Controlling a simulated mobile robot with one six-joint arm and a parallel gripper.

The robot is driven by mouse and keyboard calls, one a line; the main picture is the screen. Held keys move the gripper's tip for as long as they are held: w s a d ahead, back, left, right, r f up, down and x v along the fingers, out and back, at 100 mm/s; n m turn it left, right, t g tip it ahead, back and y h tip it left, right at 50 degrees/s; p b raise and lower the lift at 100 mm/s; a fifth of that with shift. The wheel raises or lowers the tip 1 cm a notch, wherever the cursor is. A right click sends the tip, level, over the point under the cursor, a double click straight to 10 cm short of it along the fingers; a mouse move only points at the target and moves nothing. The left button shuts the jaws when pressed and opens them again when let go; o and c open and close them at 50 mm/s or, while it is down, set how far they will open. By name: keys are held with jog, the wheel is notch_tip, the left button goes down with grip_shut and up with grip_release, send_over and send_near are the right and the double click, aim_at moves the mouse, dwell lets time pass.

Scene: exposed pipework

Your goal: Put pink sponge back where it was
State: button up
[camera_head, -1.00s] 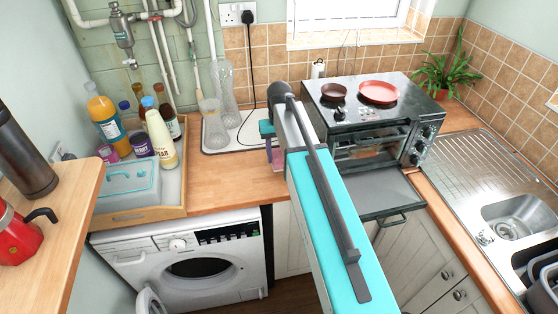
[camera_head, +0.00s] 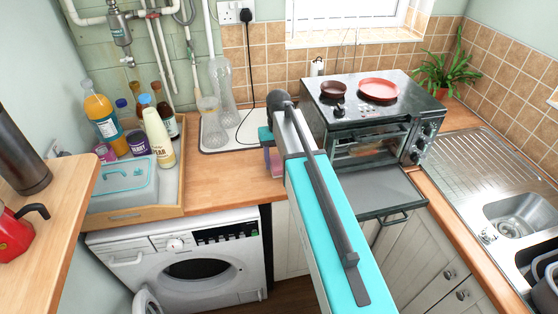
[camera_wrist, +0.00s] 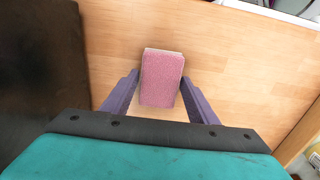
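The pink sponge (camera_wrist: 161,80) is between the two purple fingers of my gripper (camera_wrist: 159,80) in the wrist view, with the fingers against its sides. Its pink face is toward the camera and a pale edge shows at its far end. In the head view my gripper (camera_head: 268,150) points down over the wooden counter, left of the oven, and a small pink part of the sponge (camera_head: 276,163) shows there. My arm hides the rest. I cannot tell whether the sponge touches the counter.
A white tray (camera_head: 212,142) with glass vases stands behind my gripper. The black oven (camera_head: 365,125) is close on the right. A wooden tray (camera_head: 175,195) with bottles and jars is at left. Bare counter (camera_head: 225,180) lies between. The sink (camera_head: 515,215) is far right.

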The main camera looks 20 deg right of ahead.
aim_at(278, 162)
jog(key=shift+o, duration=0.9)
jog(key=shift+r, duration=0.1)
notch_tip(278, 162, up, 12)
jog(key=b, duration=0.3)
jog(key=shift+r, duration=0.1)
dwell(0.6)
